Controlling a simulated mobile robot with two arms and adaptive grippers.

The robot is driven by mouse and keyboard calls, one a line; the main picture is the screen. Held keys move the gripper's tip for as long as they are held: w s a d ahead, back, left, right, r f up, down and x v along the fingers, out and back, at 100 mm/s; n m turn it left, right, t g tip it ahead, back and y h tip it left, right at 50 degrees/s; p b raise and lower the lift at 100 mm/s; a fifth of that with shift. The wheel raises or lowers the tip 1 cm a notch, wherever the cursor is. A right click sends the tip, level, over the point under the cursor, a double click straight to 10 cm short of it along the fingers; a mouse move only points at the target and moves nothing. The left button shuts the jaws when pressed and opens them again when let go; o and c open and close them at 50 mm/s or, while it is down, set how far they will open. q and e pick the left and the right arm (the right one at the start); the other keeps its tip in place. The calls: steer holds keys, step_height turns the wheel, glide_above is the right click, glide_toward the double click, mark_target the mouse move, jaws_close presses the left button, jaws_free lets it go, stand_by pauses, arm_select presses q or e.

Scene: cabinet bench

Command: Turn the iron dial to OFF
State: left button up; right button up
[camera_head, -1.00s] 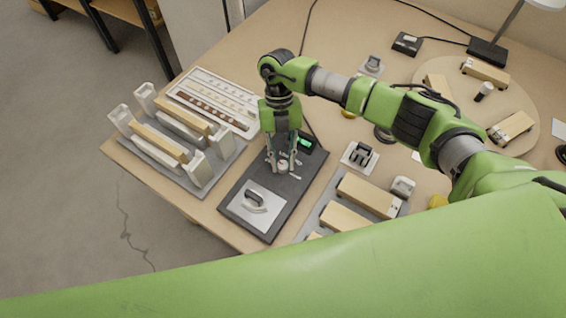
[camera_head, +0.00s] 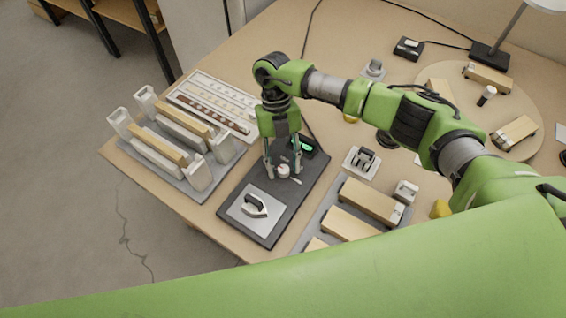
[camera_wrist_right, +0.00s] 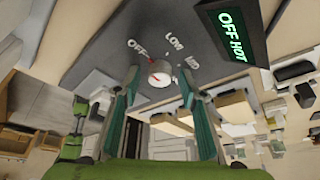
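The iron dial (camera_head: 283,171) is a small pale round knob on the dark station board (camera_head: 238,178), and the iron (camera_head: 255,205) rests on the board's light plate. In the right wrist view the dial (camera_wrist_right: 160,73) has a red mark at its upper left, towards the OFF label (camera_wrist_right: 137,47). LOW and MID labels lie further right. The green display (camera_wrist_right: 232,30) reads OFF and HOT. My right gripper (camera_head: 284,175) is open, its fingers apart on either side of the dial with visible gaps. My left gripper is not in view.
A rack with wooden-topped bars (camera_head: 160,140) and a white tray (camera_head: 215,90) lie left of the board. Wooden blocks on a grey mat (camera_head: 310,222) and a small switch plate (camera_head: 361,162) stand to its right. The table's front edge is close to the board.

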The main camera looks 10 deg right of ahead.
steer(key=shift+r, duration=0.1)
steer(key=v, duration=1.2)
stand_by(0.4)
